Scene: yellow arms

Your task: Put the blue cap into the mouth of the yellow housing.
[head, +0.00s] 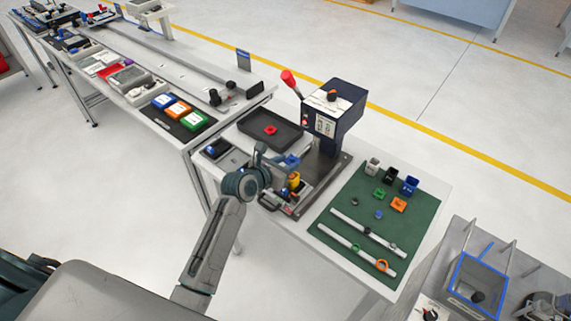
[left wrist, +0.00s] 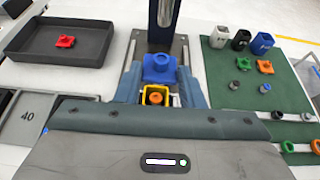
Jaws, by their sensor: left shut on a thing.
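The blue cap (left wrist: 159,68) is held between the fingertips of my left gripper (left wrist: 160,75), with its round top showing in the left wrist view. In the head view the cap (head: 291,160) is at the end of my left gripper (head: 285,163), above the press base. The yellow housing (left wrist: 143,98) shows in the left wrist view nearer than the cap, between the fingers, with an orange part inside it. In the head view the housing (head: 294,181) is just below the cap. The cap looks apart from the housing. My right gripper is not in view.
The dark press (head: 333,105) with a red-knobbed lever stands just behind. A black tray (head: 253,136) with a red part lies at its left. A green mat (head: 370,228) with small cups, loose parts and white rails lies at its right.

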